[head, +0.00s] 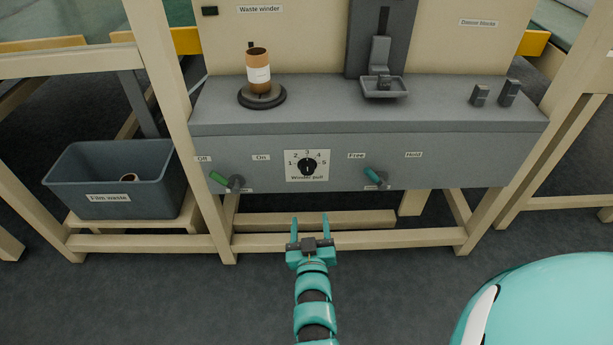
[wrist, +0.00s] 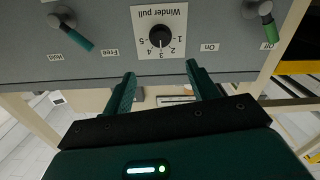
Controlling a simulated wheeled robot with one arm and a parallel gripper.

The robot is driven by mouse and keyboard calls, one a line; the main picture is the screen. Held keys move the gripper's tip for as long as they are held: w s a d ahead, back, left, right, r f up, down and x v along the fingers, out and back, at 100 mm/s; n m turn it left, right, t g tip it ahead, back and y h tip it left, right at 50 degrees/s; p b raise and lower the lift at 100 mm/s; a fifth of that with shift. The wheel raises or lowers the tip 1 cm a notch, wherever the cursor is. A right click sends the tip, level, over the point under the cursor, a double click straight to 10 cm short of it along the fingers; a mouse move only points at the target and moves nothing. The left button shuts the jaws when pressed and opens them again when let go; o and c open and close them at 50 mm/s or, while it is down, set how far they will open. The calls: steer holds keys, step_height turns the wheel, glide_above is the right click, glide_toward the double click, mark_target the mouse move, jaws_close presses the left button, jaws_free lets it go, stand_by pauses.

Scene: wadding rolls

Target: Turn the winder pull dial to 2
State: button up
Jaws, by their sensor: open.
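The winder pull dial (head: 307,167) is a round black knob on a white plate (head: 293,177) marked 1 to 5, on the front of the grey bench. In the wrist view the dial (wrist: 160,39) appears upside down, beyond and between my fingertips. I cannot tell surely which number its pointer marks. My gripper (head: 310,221) is open and empty, below and in front of the dial in the head view. Its two teal fingers point toward the panel and do not touch the knob; they also show in the wrist view (wrist: 160,73).
A green lever (head: 219,179) by Off and On is left of the dial; a teal lever (head: 373,175) by Free and Hold is right. A brown roll (head: 258,60) stands on the bench top (head: 320,98). A film waste bin (head: 75,165) is at left.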

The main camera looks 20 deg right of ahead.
mark_target(308, 172)
steer(key=b+x, duration=0.1)
steer(key=x, duration=1.6)
steer(key=c, duration=1)
steer(key=n, duration=0.7)
steer(key=shift+n, duration=0.3)
